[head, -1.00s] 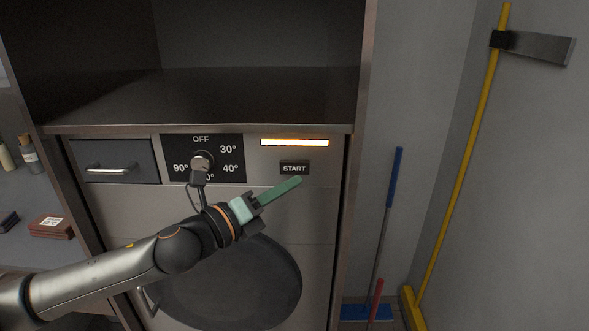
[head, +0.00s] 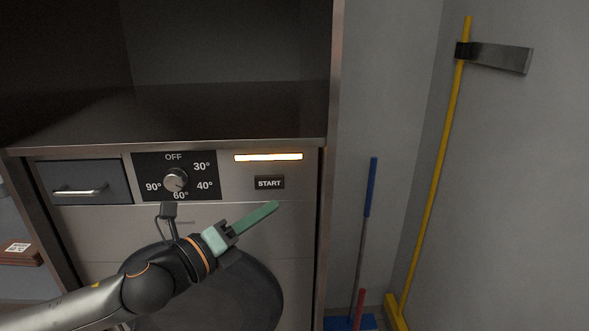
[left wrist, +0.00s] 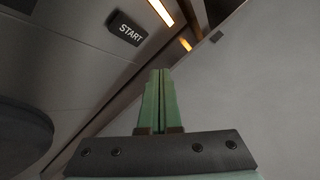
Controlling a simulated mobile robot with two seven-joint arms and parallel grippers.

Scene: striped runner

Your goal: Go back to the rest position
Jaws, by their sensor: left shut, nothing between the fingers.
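My left gripper (head: 276,206) is in front of the washing machine (head: 100,226), below and apart from the START button (head: 269,183). Its green fingers are together and hold nothing; the shut fingers also show in the left wrist view (left wrist: 160,72). The START button also shows in the left wrist view (left wrist: 128,28), up and left of the fingertips. The light bar (head: 268,157) above the button glows. The dial (head: 175,180) is in full view on its black panel. My right gripper is in neither view.
A drawer with a handle (head: 80,191) is left of the dial. The round dark door (head: 240,290) is partly behind my left arm. A yellow pole (head: 440,170) and a blue-handled pole (head: 370,190) lean at the right wall. A brown stack (head: 20,252) lies at far left.

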